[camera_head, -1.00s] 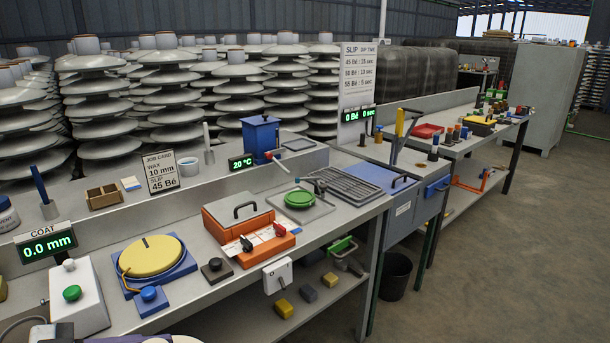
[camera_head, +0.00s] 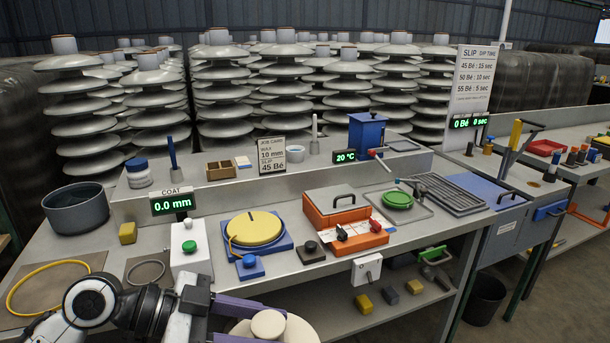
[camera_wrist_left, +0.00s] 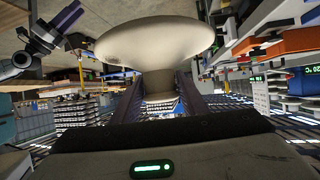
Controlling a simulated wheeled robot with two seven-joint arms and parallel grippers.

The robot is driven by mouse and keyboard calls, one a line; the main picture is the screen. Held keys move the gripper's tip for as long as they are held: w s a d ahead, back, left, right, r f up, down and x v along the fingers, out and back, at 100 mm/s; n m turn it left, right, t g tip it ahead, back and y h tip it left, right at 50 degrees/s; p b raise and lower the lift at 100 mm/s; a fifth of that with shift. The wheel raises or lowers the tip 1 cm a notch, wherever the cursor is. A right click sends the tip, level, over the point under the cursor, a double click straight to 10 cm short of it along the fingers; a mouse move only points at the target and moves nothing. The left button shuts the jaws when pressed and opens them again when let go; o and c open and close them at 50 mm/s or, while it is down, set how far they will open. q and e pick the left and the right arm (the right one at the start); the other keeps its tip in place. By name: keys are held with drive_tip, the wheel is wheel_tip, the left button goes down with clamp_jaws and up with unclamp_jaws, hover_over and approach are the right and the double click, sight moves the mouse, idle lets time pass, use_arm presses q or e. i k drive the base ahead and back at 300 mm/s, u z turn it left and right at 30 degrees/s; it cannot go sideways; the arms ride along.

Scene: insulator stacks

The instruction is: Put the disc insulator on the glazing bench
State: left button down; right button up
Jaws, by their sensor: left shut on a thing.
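My left gripper (camera_head: 236,324) comes in at the bottom of the head view, shut on the pale disc insulator (camera_head: 268,324). The disc is cut off by the lower edge of the picture, in front of the bench edge. In the left wrist view the disc insulator (camera_wrist_left: 155,40) has a wide, rounded pale skirt, and its narrower stem sits between my two fingers (camera_wrist_left: 160,92). The glazing bench (camera_head: 152,243) is the long grey bench ahead. In the left wrist view, what may be my right gripper (camera_wrist_left: 68,14) shows small at the upper left, its opening unclear.
On the bench stand a white coat gauge (camera_head: 190,252), a yellow round plate on a blue base (camera_head: 254,228), an orange box (camera_head: 345,212) and a green disc (camera_head: 397,200). Mats with rings lie at left, beside a dark tub (camera_head: 78,208). Insulator stacks (camera_head: 225,98) stand behind.

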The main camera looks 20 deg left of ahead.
sight(52, 287)
drive_tip(key=z, duration=0.5)
drive_tip(key=k, duration=0.55)
drive_tip(key=z, duration=0.1)
drive_tip(key=i, duration=1.1)
drive_tip(key=u, duration=1.1)
drive_tip(key=i, duration=1.3)
drive_tip(key=u, duration=0.4)
